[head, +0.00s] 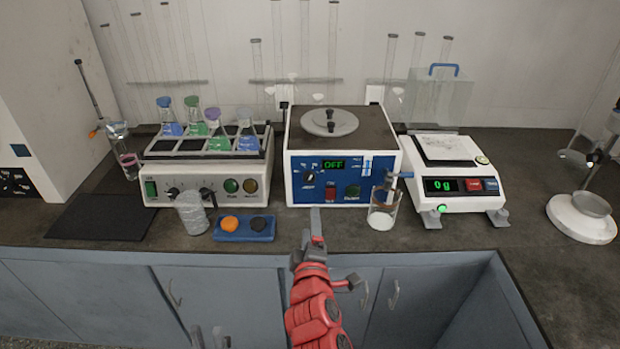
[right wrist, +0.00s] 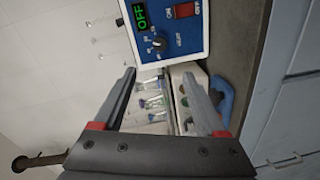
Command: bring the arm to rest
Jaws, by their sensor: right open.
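My left gripper (head: 208,337) shows only as two grey fingertips, apart, at the bottom edge, below the counter in front of the cabinets.
A rack unit with several flasks (head: 205,180) stands left of the shaker, a scale (head: 455,187) reading 0 g right. A beaker (head: 383,212) holding white material, a cloudy beaker (head: 192,214) and a blue tray (head: 244,236) with orange and dark pieces stand near the front edge.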

